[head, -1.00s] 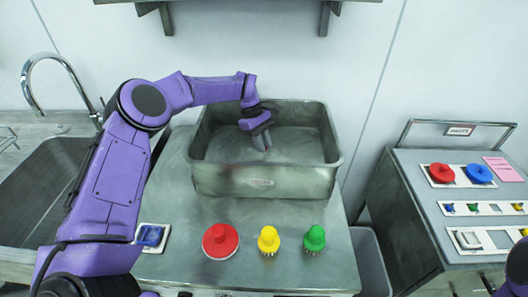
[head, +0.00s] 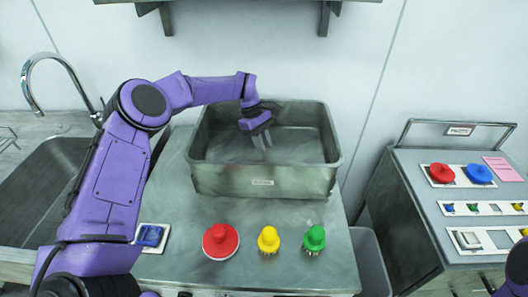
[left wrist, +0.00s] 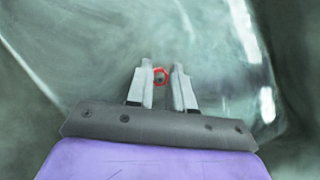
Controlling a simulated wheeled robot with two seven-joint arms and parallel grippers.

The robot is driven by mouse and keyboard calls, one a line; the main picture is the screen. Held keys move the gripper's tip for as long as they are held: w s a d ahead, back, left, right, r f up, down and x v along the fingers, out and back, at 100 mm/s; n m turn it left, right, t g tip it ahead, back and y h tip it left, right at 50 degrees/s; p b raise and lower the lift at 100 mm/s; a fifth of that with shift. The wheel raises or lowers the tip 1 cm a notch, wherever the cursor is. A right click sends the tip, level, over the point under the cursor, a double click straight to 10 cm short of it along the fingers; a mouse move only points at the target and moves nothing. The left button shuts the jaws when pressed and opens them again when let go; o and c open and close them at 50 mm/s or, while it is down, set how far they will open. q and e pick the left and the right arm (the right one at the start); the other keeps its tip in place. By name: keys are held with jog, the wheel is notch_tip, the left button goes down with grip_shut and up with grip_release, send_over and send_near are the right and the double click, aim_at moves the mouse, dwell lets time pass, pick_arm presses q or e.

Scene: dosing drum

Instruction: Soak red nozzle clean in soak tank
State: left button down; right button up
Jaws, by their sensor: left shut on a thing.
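The soak tank (head: 262,182) is a grey metal basin with a small label on its front, standing on the metal counter. My left gripper (head: 264,142) reaches down inside the tank from its left side. In the left wrist view, my left gripper (left wrist: 161,78) is shut on the red nozzle (left wrist: 161,71), a small red ring with a dark centre between the fingertips. Around it the tank interior looks greenish and streaked. In the head view the nozzle is too small to make out clearly. Part of my right arm shows at the lower right edge; its gripper is out of view.
A red knob (head: 220,241), a yellow knob (head: 268,240) and a green knob (head: 314,239) stand in front of the tank. A blue piece (head: 149,236) lies at the left. A sink (head: 45,190) is at left, a parts cart (head: 420,215) at right.

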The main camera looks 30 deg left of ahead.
pick_arm(q)
notch_tip(320, 180, up, 16)
jog(key=p, duration=0.9)
jog(key=shift+f+p, duration=0.2)
jog(key=shift+p, duration=0.2)
dwell(1.8)
